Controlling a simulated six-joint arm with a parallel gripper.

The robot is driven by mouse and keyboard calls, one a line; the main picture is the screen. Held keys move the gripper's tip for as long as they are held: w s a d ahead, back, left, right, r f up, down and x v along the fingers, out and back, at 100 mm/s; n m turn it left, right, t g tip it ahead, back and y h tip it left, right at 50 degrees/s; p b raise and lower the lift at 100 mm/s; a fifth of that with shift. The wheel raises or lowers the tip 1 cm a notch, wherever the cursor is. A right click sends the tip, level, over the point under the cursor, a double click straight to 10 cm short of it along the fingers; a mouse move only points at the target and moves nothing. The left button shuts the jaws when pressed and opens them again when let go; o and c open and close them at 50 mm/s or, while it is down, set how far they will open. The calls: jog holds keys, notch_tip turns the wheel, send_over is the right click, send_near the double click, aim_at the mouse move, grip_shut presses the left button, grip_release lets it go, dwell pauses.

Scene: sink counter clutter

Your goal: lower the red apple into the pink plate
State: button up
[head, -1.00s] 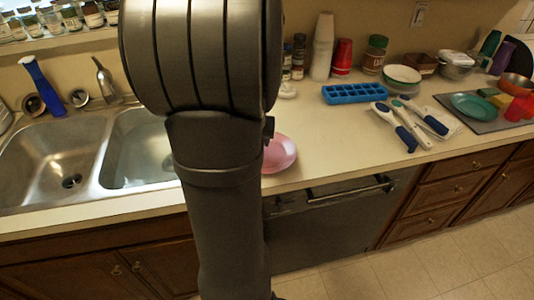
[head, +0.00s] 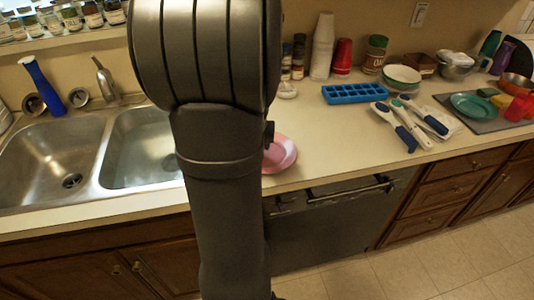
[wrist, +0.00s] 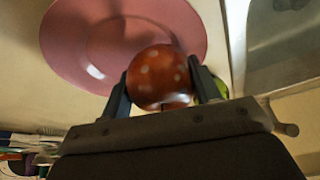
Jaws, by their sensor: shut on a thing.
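The red apple (wrist: 157,79), with pale spots, is held between the two fingers of my gripper (wrist: 160,88) in the wrist view. The gripper is shut on it. The pink plate (wrist: 75,45) is behind the apple in that view, and the apple overlaps the plate's lower right edge. I cannot tell the apple's height over the plate. In the head view the pink plate (head: 279,153) lies on the counter, partly hidden by my arm. The gripper and apple are hidden there.
A green thing (wrist: 220,88) shows just beside the right finger. The sink (head: 135,150) lies left of the plate. A blue ice tray (head: 353,93) and several utensils (head: 405,122) lie to the right. The counter just right of the plate is clear.

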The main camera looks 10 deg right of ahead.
jog(key=shift+f, duration=0.8)
dwell(0.4)
jog(key=o, duration=1.1)
jog(key=shift+o, duration=0.2)
jog(key=v, duration=1.7)
jog(key=shift+r, duration=0.25)
jog(key=x, duration=1.7)
jog(key=shift+f, duration=0.25)
jog(key=shift+r, duration=0.1)
